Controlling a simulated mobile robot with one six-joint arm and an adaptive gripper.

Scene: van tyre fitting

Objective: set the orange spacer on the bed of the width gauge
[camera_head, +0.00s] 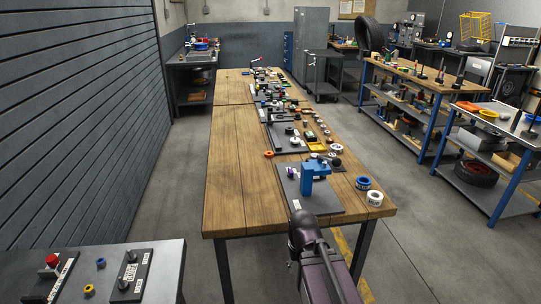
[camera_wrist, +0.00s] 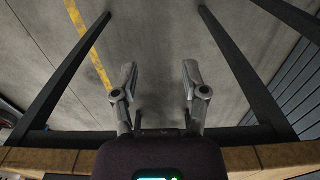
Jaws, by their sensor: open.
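A small orange ring-like piece (camera_head: 268,153), which looks like the orange spacer, lies on the long wooden table, left of the dark boards. A blue upright fixture (camera_head: 316,171) stands on a dark plate (camera_head: 320,203) near the table's front end. It may be the width gauge, but its bed is too small to make out. My gripper (camera_wrist: 160,82) is open and empty in the wrist view, with bare floor between its fingers. Its fingers do not show in the head view, where my arm rises at the table's front edge. Neither spacer nor gauge shows in the wrist view.
Many small parts crowd the table's middle and far end. The wooden table's left side (camera_head: 232,180) is clear. A grey bench (camera_head: 70,280) stands at the front left.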

